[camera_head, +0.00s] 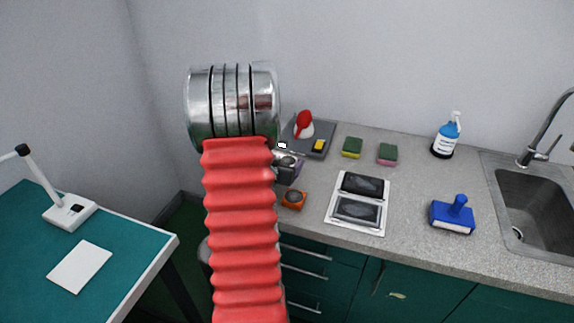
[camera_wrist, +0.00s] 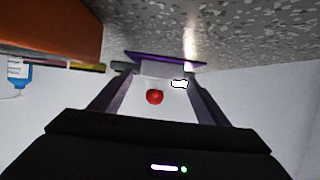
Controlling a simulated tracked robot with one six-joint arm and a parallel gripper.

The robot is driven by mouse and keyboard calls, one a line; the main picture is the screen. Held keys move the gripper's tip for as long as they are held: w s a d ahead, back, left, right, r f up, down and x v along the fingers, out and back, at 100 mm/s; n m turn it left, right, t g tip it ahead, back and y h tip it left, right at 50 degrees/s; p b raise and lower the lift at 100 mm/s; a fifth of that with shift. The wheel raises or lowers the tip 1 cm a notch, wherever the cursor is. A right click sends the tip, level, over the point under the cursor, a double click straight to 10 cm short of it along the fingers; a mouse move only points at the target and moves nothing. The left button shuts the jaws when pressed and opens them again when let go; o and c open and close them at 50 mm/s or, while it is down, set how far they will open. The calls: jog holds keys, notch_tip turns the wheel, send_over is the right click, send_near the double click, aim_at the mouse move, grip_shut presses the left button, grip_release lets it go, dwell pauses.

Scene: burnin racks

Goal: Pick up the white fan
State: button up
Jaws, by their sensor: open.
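My gripper (camera_head: 287,166) is low over the left end of the counter, partly hidden by my red arm in the head view. In the wrist view its two fingers (camera_wrist: 158,84) are apart, with a pale grey block (camera_wrist: 158,68) showing between or beyond their tips. A small white, dark-edged thing (camera_head: 282,145) shows just above the gripper in the head view; it also shows near the right fingertip in the wrist view (camera_wrist: 179,84). I cannot tell whether either is the white fan. No whole white fan is clearly visible. Nothing is visibly gripped.
An orange block (camera_head: 293,200) with a dark round centre is near the gripper. A purple piece (camera_head: 298,169) lies beside it. Behind is a grey tray (camera_head: 318,149) with a red-topped item (camera_head: 304,123). Sponges, a framed panel (camera_head: 335,226), a blue brush and a sink lie rightward.

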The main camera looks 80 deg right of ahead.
aim_at(286, 162)
jog(key=shift+x, duration=0.8)
jog(key=shift+c, duration=0.2)
jog(key=c, duration=1.2)
jog(key=shift+r, duration=0.1)
notch_tip(286, 162, up, 10)
jog(key=shift+f, duration=0.1)
dwell(0.3)
